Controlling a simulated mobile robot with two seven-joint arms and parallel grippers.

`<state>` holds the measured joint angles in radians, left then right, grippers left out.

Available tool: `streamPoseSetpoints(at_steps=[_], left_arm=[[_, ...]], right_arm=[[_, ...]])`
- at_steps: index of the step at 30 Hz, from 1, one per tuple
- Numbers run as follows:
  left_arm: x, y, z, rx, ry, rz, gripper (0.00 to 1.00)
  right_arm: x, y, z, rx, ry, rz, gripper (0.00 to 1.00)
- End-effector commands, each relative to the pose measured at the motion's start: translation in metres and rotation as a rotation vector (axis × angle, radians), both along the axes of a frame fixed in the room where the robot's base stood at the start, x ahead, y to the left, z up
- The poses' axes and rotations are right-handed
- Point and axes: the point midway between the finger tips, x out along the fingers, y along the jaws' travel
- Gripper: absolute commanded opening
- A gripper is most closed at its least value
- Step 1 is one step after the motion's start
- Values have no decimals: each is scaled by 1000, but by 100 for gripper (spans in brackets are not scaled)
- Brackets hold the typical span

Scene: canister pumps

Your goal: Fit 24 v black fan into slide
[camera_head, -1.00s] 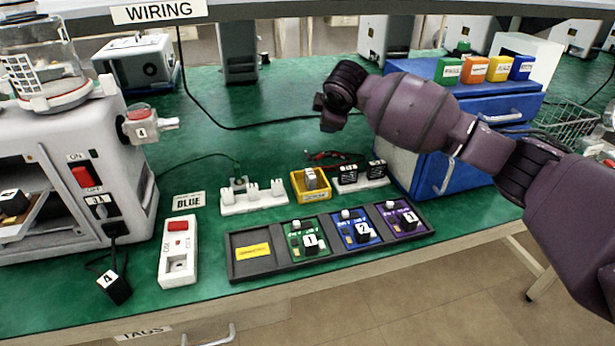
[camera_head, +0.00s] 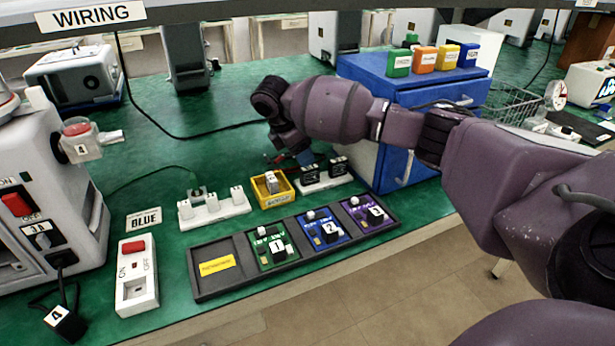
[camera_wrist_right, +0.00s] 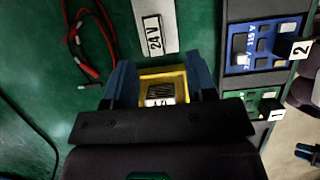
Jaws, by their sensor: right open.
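Two small black blocks with white lettering, apparently the fans, sit on a white base in the head view: the left one (camera_head: 310,174) and the right one (camera_head: 338,165). Their lettering is too small to read there. In the right wrist view a white piece marked 24 V (camera_wrist_right: 154,28) lies beyond the fingers. My right gripper (camera_head: 303,152) is just behind and above the fans. Its blue fingers stand apart in the wrist view (camera_wrist_right: 161,82), with a dark-ribbed block (camera_wrist_right: 162,93) showing between them. I cannot tell if they touch it. No slide is clearly identifiable. My left gripper is not in view.
A yellow bin (camera_head: 278,201) is left of the fans. A dark tray (camera_head: 212,290) with numbered green, blue and purple boards is in front. A white socket strip (camera_head: 216,214) is further left. A blue cabinet (camera_head: 395,147) stands right. Red leads (camera_wrist_right: 92,40) lie nearby.

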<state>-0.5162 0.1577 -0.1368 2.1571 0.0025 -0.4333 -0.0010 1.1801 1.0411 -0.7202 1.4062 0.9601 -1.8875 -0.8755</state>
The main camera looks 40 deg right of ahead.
Motion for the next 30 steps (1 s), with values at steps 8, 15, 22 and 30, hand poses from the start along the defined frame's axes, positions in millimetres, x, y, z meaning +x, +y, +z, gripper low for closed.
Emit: streamPoseSetpoints(at_steps=[8,15,22,30], left_arm=[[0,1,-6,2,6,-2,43],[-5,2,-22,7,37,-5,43],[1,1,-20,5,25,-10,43],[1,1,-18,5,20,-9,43]], right_arm=[[-1,-9,-23,0,1,0,51],[1,-21,-54,-1,8,-1,51],[-1,-29,-68,-1,0,0,51],[-1,-29,-65,0,-3,0,37]])
